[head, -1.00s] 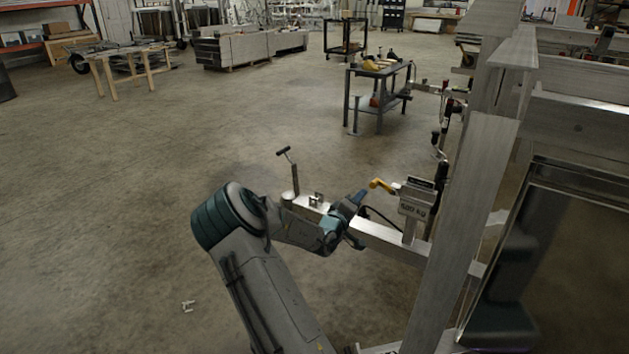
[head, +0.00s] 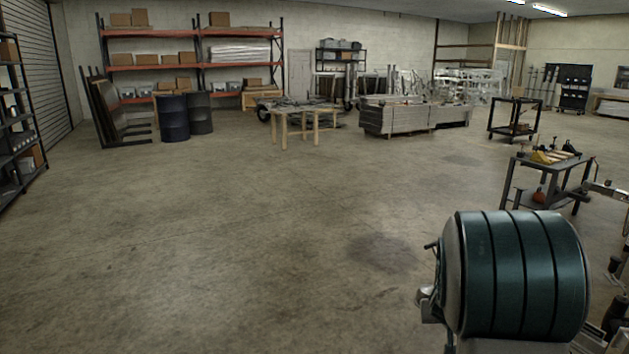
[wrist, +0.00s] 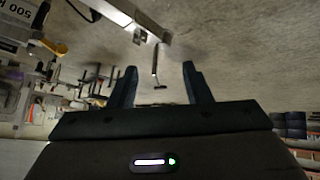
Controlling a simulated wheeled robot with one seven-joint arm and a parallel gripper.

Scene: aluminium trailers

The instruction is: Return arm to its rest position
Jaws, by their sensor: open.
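My gripper (wrist: 160,85) shows in the wrist view with its two dark fingers apart and nothing between them. It is clear of the trailer tongue (wrist: 135,18), a pale metal beam that shows beyond the fingertips at the top. A T-handled jack (wrist: 156,68) on the tongue appears between the fingers, farther off. A yellow handle (wrist: 55,47) and a grey box marked 500 (wrist: 18,18) are at the upper left. In the head view a teal-banded joint of my arm fills the lower right, and my gripper is not visible there.
In the head view a tool cart (head: 545,180) stands at the right, beyond my arm. The concrete floor at left and centre is clear.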

